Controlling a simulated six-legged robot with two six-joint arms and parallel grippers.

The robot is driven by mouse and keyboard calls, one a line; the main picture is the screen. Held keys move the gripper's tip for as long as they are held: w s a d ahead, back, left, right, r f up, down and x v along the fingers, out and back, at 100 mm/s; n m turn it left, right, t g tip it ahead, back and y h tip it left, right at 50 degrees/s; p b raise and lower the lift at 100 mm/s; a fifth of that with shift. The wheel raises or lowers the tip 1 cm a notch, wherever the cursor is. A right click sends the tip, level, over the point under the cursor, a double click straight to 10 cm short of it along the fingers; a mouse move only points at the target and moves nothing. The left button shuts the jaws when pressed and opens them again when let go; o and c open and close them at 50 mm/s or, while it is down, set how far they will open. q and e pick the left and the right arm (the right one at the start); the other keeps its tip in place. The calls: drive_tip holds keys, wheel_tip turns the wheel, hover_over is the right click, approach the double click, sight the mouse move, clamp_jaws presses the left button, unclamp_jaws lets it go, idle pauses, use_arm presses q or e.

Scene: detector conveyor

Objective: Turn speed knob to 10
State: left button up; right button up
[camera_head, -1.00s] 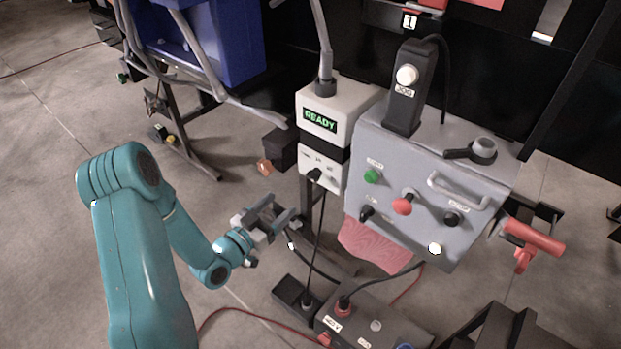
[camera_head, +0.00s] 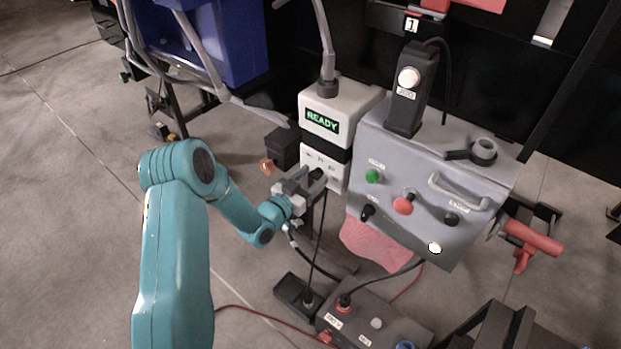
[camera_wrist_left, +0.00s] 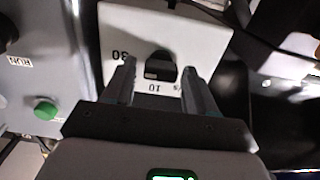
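The white speed box (camera_head: 311,155) stands under the box with the green READY display (camera_head: 321,121). Its black knob (camera_head: 317,173) is on its front face, partly hidden by my left gripper (camera_head: 312,184). In the left wrist view the knob (camera_wrist_left: 160,67) sits between and just beyond the two fingertips of my left gripper (camera_wrist_left: 159,75), which is open. The dial marks 10 and 30 show beside the knob on the white face (camera_wrist_left: 190,35). I cannot tell which mark the knob points at. My right gripper is not in view.
To the right is a grey control panel (camera_head: 400,155) with a green button (camera_head: 372,176), a red button (camera_head: 403,205) and a handle (camera_head: 460,192). A black cable hangs below the speed box. A floor pedal box (camera_head: 375,325) is below. Open floor lies left.

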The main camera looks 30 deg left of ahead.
use_arm(q)
drive_tip(key=c, duration=0.7)
drive_tip(key=shift+c, duration=0.2)
drive_tip(key=n+b, duration=0.3)
drive_tip(key=shift+f, duration=0.25)
drive_tip(key=n+b, duration=0.3)
drive_tip(key=n, duration=0.1)
drive_tip(key=shift+a+n, duration=0.15)
drive_tip(key=shift+n, duration=0.25)
drive_tip(key=n+b, duration=0.2)
drive_tip(key=n, duration=0.3)
drive_tip(key=shift+n+b, duration=0.55)
drive_tip(key=shift+n, duration=1.95)
drive_tip(key=o, duration=1)
